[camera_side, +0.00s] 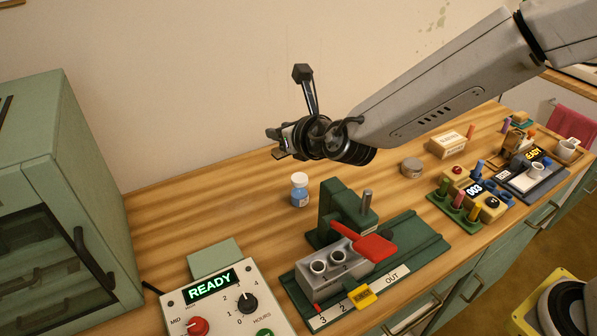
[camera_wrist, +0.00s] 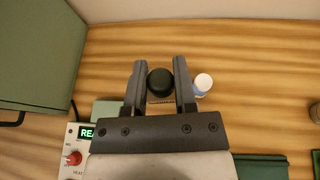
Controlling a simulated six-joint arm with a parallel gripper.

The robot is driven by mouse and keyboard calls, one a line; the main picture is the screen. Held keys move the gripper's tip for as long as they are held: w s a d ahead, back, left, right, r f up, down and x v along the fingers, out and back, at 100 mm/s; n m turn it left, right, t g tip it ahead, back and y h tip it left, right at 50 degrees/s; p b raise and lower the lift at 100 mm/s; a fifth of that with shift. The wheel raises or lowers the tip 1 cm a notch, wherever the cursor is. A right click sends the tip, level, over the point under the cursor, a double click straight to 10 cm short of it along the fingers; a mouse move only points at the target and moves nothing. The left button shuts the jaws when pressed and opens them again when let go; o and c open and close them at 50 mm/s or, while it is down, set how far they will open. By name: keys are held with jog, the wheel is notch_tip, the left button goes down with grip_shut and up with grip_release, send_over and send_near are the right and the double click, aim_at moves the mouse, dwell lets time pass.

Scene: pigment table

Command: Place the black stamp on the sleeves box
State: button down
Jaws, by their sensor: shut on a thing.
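My gripper (camera_side: 279,145) is raised well above the wooden table, left of centre in the side view. In the wrist view my gripper (camera_wrist: 159,66) is shut on the black stamp (camera_wrist: 160,84), seen as a round black top between its two fingers. In the side view the stamp cannot be told apart from the dark gripper parts. A cream box (camera_side: 448,146) with small lettering stands at the back right of the table, far to the right of my gripper. It looks like the sleeves box, but the lettering is too small to read.
A white bottle with a blue label (camera_side: 299,190) stands below my gripper. A green press (camera_side: 345,215) with a red lever is in front. A control box reads READY (camera_side: 212,287). A green cabinet (camera_side: 60,200) is left. A round tin (camera_side: 411,168) stands near the cream box.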

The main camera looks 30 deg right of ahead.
jog(key=w+d+m+g+h, duration=0.2)
jog(key=d+m+h, duration=0.65)
jog(key=d, duration=2.25)
jog(key=s+d+m+g+h, duration=0.3)
jog(key=s+d, duration=0.3)
jog(key=d, duration=0.5)
jog(key=s+d+m+g+h, duration=0.2)
jog(key=s+d+m+g, duration=0.3)
jog(key=d, duration=0.6)
jog(key=shift+n+t+h, duration=0.25)
jog(key=shift+n+t, duration=0.65)
jog(key=shift+n, duration=0.05)
jog(key=f, duration=0.5)
jog(key=shift+s+a, duration=0.2)
jog(key=shift+a, duration=0.05)
jog(key=shift+w, duration=0.1)
